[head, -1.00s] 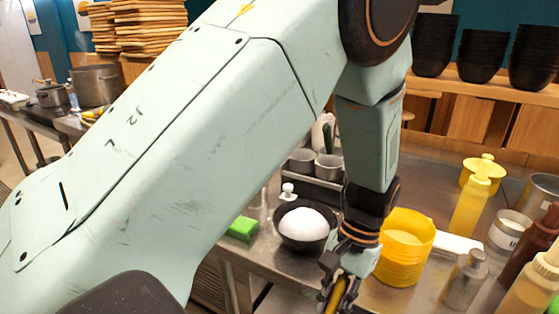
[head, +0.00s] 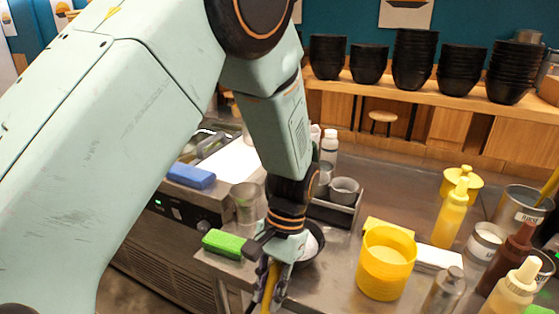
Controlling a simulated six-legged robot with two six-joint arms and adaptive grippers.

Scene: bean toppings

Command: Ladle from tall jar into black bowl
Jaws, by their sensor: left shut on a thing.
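My left gripper (head: 266,250) is at the lower middle of the head view, pointing down and shut on a narrow yellow thing (head: 270,286), which looks like a handle. Its lower end is out of frame. A black bowl (head: 318,252) with a white mound (head: 310,244) in it stands on the metal counter, largely hidden behind my left gripper. A metal jar (head: 515,208) with a label stands at the right, with a yellow handle (head: 550,184) sticking out of it. I cannot tell whether it is the tall jar. My right gripper is not in view.
A green sponge (head: 224,243) lies just left of the gripper. A yellow tub (head: 385,265), a yellow squeeze bottle (head: 451,215) and several other bottles crowd the right. A tray of metal cups (head: 342,192) stands behind the bowl. Stacked black bowls (head: 414,60) line the back shelf.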

